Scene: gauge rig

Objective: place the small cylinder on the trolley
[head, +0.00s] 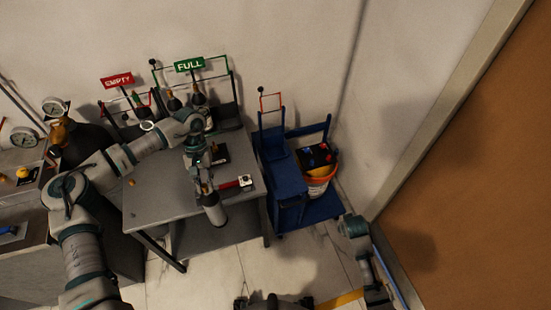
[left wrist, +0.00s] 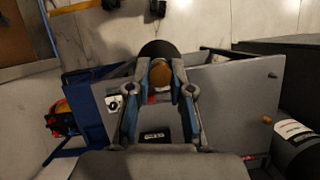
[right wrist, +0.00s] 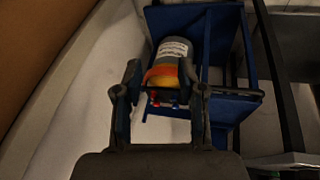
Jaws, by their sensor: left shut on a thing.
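The small cylinder (head: 215,212) is grey with a dark lower end. It hangs from my left gripper (head: 206,187), above the front edge of the grey table. In the left wrist view, the two fingers (left wrist: 160,88) are closed around the cylinder's brown top (left wrist: 161,74); its dark body (left wrist: 157,48) shows beyond. The blue trolley (head: 289,214) stands on the floor right of the table, apart from the cylinder. It also shows in the right wrist view (right wrist: 228,62). My right gripper (right wrist: 158,75) is open and empty, with the trolley beyond its fingers.
The grey table (head: 150,205) carries a red-handled tool (head: 236,184). Red EMPTY (head: 117,80) and green FULL (head: 189,65) racks stand behind.

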